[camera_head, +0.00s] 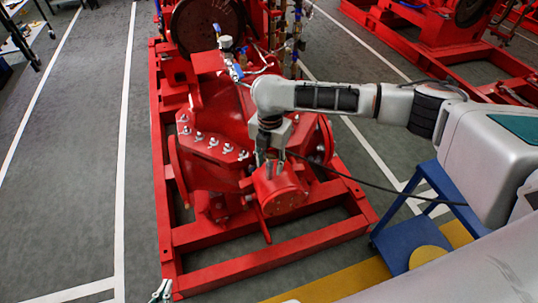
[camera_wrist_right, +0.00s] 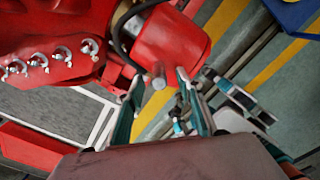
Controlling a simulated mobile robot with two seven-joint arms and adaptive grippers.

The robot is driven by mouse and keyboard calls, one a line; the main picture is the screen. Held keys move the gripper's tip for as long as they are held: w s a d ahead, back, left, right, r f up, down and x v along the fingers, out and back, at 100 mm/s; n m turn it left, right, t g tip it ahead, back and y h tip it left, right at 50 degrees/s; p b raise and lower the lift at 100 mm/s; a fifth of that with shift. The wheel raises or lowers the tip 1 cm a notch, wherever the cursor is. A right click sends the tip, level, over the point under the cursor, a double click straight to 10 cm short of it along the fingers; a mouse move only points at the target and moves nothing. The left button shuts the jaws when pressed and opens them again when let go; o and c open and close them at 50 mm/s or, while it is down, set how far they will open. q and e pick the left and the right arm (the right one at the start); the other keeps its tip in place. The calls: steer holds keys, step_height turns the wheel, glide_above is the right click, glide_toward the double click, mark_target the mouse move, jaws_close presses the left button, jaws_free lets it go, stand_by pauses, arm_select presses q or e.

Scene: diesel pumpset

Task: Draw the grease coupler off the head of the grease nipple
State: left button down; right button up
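My right gripper (camera_head: 270,167) points down over the red pump casing (camera_head: 285,190). In the right wrist view its two fingers (camera_wrist_right: 159,82) stand apart. A short grey cylindrical piece (camera_wrist_right: 158,75), which may be the grease coupler or nipple, shows between the fingertips with a gap on each side. A black hose (camera_head: 385,187) runs from near the right gripper to the lower right. It also seems to curve beside the red casing in the right wrist view (camera_wrist_right: 125,28). I cannot make out where coupler and nipple meet. My left gripper (camera_head: 160,291) is partly cut off at the bottom edge.
The pump sits on a red frame (camera_head: 270,252). Several bolts with nuts (camera_head: 213,142) line its flange. A blue step stand (camera_head: 405,240) stands to the right, beneath my right arm. Grey floor (camera_head: 75,190) with white lines is clear to the left.

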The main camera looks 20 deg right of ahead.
steer(key=shift+f, duration=1.1)
steer(key=c, duration=1)
jaws_close()
